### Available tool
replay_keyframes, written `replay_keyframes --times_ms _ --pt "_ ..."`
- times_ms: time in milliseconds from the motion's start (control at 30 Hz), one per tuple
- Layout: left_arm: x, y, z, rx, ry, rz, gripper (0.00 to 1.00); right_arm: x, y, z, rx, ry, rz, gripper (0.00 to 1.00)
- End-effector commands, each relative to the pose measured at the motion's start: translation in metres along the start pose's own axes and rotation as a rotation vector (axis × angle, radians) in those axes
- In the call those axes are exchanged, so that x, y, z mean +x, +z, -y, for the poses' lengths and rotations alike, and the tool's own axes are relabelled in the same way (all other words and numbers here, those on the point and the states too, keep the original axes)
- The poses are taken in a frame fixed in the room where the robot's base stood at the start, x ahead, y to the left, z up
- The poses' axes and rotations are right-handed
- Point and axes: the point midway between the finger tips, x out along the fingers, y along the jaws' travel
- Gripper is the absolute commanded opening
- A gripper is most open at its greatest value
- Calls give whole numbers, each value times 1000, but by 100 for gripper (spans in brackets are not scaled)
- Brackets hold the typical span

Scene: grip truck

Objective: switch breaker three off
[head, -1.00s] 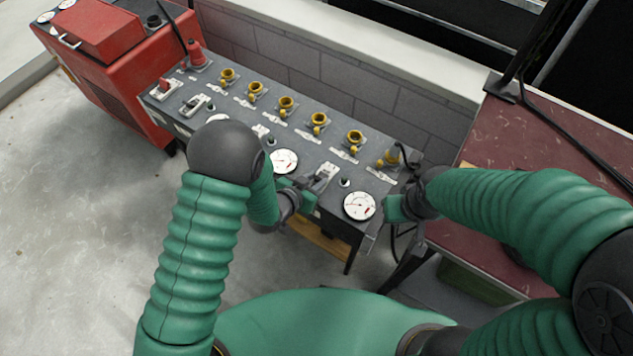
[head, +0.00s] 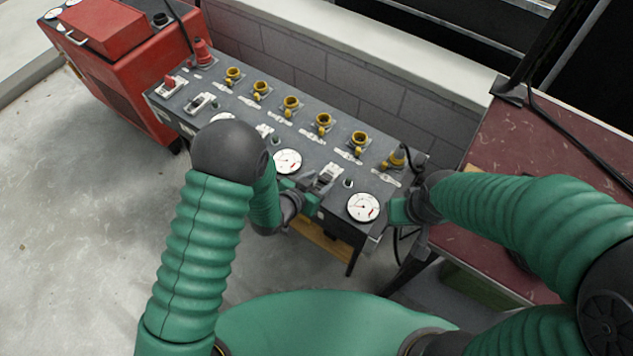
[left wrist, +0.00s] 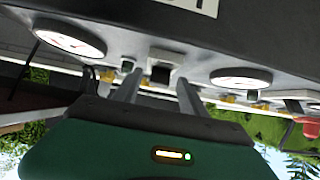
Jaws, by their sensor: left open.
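The control panel (head: 240,118) is a long dark table of breakers, gauges and yellow sockets. A white breaker (head: 327,178) sits near its right end, between two round gauges. My left gripper (head: 312,187) is at the panel's front edge, just beside this breaker. In the left wrist view, its two open fingers (left wrist: 155,88) stand apart on either side of a breaker's dark switch (left wrist: 161,73); contact cannot be told. Other breakers (head: 202,103) lie further left, one partly behind my left arm. Breaker numbers are unreadable. My right gripper (head: 396,211) is by the panel's right front corner, its fingers unclear.
Round gauges (head: 363,207) and a yellow plug (head: 397,158) with a black cable are close to my grippers. A red machine (head: 125,65) stands left, and a dark red table (head: 500,180) right. A block wall is behind; the concrete floor at left is clear.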

Motion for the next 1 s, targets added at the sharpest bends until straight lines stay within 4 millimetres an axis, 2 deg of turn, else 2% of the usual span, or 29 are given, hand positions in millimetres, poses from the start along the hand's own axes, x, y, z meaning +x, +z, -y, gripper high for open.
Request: replay_keyframes --times_ms 167,467,500,533,600,800,1000 --pt "-21 -1 1 -2 -1 1 49 -4 -1 0 0 0 0 0" --pt "-108 -1 1 -3 -3 2 49 -15 -4 0 0 0 0 0" --pt "-120 -4 0 -3 -2 2 49 -20 -5 0 0 0 1 0" --pt "-128 -9 1 -3 -1 7 49 -37 -8 0 0 0 1 0" --pt "-140 -9 1 -4 0 8 49 -56 -13 0 0 0 -1 0" --pt "-162 -5 1 -2 0 6 49 -88 -21 0 0 0 -1 0" --pt "-168 0 1 -1 -1 2 49 -93 -22 0 0 0 0 0"
